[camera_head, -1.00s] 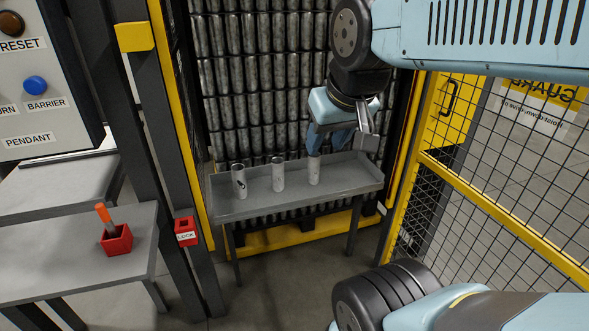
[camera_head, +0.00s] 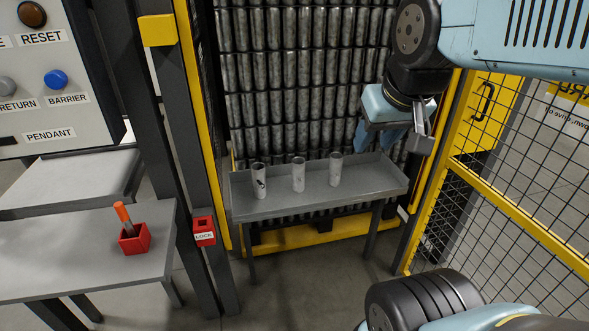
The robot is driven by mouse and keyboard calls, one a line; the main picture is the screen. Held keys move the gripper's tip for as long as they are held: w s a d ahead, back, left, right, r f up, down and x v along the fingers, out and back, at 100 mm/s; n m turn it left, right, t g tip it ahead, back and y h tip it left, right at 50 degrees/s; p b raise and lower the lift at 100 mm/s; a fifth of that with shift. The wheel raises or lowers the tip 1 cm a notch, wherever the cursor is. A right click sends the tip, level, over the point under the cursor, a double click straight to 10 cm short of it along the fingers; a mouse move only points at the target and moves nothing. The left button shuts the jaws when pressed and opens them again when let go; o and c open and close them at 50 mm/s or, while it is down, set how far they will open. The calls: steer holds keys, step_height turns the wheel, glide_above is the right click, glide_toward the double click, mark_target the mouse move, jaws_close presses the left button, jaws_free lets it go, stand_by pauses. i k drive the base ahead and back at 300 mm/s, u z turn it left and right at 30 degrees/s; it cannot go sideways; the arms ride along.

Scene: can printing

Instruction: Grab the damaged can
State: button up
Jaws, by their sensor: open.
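Three upright grey cans stand in a row on a grey tray-like table (camera_head: 297,205). The left can (camera_head: 259,180) has a dark mark on its side and looks like the damaged one. The middle can (camera_head: 298,175) and the right can (camera_head: 335,169) show no clear damage. My gripper (camera_head: 376,142) is open and empty, pointing down above the right end of the table. It is to the right of the right can and apart from all three. Its fingertips are small in the picture.
A wall of stacked cans (camera_head: 285,80) rises behind the table. A yellow mesh fence (camera_head: 520,215) stands at the right. A dark post with a red lock box (camera_head: 204,230) stands left, beside a side table with a red holder (camera_head: 134,240).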

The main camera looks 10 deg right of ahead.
mark_target(298, 164)
steer(key=i, duration=0.9)
steer(key=u, duration=0.05)
